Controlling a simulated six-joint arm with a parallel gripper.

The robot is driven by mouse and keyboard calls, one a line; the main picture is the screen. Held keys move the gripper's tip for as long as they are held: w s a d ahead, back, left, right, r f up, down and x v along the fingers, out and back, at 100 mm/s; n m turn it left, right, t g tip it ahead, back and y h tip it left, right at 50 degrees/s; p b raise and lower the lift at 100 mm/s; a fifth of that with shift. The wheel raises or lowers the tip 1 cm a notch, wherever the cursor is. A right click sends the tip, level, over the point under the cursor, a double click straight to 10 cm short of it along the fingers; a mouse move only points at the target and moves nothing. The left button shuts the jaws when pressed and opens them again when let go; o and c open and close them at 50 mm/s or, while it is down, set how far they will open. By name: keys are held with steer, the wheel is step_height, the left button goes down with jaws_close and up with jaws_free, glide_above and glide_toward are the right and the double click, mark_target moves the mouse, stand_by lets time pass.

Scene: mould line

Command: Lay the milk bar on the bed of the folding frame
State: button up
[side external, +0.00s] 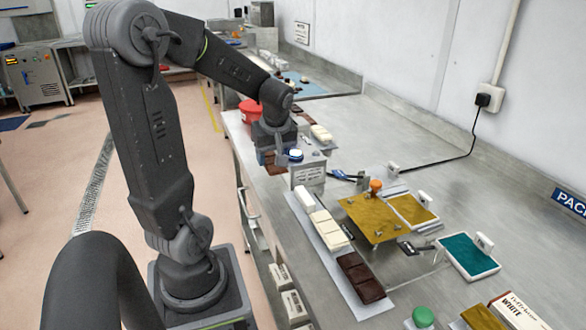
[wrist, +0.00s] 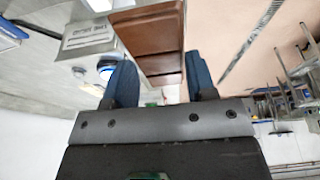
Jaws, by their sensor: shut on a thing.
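My gripper (side external: 275,152) hangs over the left edge of the bench beside a grey labelled box. In the wrist view its two blue fingers (wrist: 163,82) are shut on a brown milk bar (wrist: 152,38), which sticks out beyond the fingertips. In the side view only a small part of the bar (side external: 270,158) shows below the gripper. Nothing lies on these panels.
A white sheet (side external: 334,262) holds cream bars (side external: 328,229) and a dark brown bar (side external: 361,277). A red tub (side external: 251,110) stands behind my gripper. A green knob (side external: 423,316) and a labelled carton (side external: 518,311) stand in front.

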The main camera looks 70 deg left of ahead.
steer(key=shift+s+a+r, duration=0.35)
steer(key=shift+s, duration=0.2)
steer(key=shift+s+a+r, duration=0.3)
steer(key=shift+s+r, duration=0.05)
steer(key=shift+s, duration=0.15)
steer(key=shift+r, duration=0.15)
steer(key=w+d, duration=0.6)
steer(key=w, duration=0.6)
glide_above(372, 214)
steer(key=f, duration=0.3)
steer(key=shift+s+d, duration=0.1)
steer(key=shift+d, duration=0.15)
steer(key=shift+d+f, duration=0.25)
steer(key=shift+f, duration=3.05)
steer(key=shift+f, duration=0.25)
